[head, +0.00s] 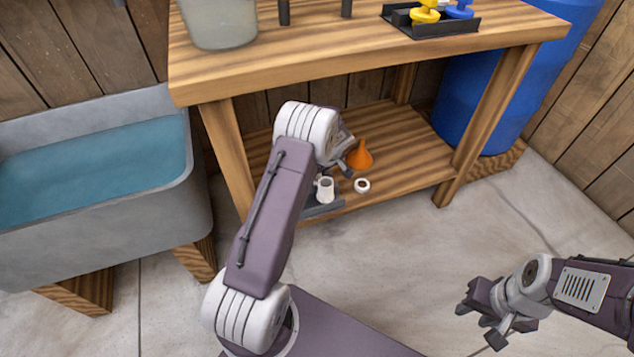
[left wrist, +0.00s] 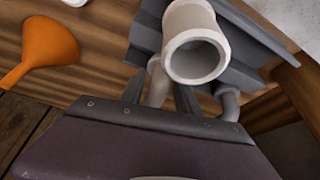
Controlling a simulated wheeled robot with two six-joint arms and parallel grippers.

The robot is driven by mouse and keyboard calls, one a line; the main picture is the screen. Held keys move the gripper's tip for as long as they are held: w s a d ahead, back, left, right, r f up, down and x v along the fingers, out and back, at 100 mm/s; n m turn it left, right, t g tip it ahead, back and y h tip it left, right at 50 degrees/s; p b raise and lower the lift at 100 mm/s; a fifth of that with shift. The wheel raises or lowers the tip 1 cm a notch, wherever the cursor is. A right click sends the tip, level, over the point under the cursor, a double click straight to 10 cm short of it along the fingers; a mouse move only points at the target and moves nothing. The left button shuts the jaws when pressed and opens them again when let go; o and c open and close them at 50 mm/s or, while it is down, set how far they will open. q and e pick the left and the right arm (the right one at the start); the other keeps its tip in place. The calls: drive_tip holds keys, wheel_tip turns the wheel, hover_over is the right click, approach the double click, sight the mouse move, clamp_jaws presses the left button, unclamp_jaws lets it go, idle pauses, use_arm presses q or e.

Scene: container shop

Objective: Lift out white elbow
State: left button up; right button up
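A white elbow (head: 325,190) stands at the dark tray (head: 323,209) on the lower shelf. In the left wrist view the white elbow (left wrist: 195,58) shows its round open end toward the camera, above the grey tray (left wrist: 262,40). In the head view my left wrist hides much of this gripper. My right gripper (head: 481,319) is open and empty above the floor at the lower right.
An orange funnel (head: 360,156) and a small white ring (head: 362,186) lie on the shelf (head: 410,165) right of the elbow. The worktop (head: 300,62) overhangs the shelf. A water trough (head: 90,225) stands left and a blue barrel (head: 480,105) right.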

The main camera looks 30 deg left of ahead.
use_arm(q)
clamp_jaws()
wheel_tip(320, 180, up, 5)
drive_tip(key=p, duration=0.3)
drive_tip(key=shift+f+p, duration=0.15)
drive_tip(key=shift+p, duration=0.2)
drive_tip(key=d+r+p, duration=0.4)
drive_tip(key=d+r, duration=0.2)
drive_tip(key=d, duration=0.5)
drive_tip(key=shift+d+r+p, duration=0.15)
drive_tip(key=shift+d+p, duration=0.2)
